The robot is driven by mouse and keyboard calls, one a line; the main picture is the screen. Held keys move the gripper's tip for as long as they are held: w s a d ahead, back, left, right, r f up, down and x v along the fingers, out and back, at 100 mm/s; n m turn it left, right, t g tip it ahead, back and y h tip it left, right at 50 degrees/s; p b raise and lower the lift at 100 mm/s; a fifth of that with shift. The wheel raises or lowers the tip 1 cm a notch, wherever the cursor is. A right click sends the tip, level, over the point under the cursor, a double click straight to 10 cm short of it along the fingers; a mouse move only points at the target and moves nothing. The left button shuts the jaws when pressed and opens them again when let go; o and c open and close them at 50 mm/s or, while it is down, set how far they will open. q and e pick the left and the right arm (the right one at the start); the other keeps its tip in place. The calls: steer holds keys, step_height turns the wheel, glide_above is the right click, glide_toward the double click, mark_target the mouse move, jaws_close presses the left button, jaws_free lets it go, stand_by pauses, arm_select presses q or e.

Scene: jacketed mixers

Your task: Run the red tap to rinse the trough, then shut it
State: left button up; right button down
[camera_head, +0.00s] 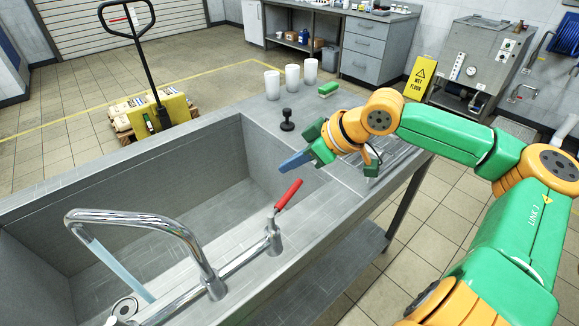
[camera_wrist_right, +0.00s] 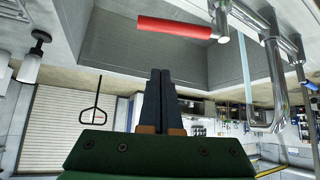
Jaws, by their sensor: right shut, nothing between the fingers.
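The red tap handle (camera_head: 289,195) sits on the chrome fitting at the right end of the tap pipe, tilted up and to the right. The chrome spout (camera_head: 140,222) arches over the grey trough (camera_head: 170,195), and a pale blue stream of water (camera_head: 122,268) falls from it. My right gripper (camera_head: 284,167) is shut and empty, above the trough's right wall, a little above and apart from the red handle. In the right wrist view its dark fingers (camera_wrist_right: 160,75) are together, with the red handle (camera_wrist_right: 173,27) beyond them. My left gripper is not in view.
A black plunger-like object (camera_head: 287,120), several white cups (camera_head: 292,77) and a green sponge or brush (camera_head: 328,88) stand on the counter right of the trough. A yellow wet-floor sign (camera_head: 420,77) stands behind.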

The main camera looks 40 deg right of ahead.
arm_select(q)
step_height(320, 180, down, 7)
steer(key=b, duration=0.8)
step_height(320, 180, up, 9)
steer(key=p, duration=0.8)
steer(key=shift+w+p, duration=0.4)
arm_select(e)
steer(key=f, duration=0.5)
steer(key=shift+w+a+f, duration=0.25)
steer(key=shift+w+a, duration=0.1)
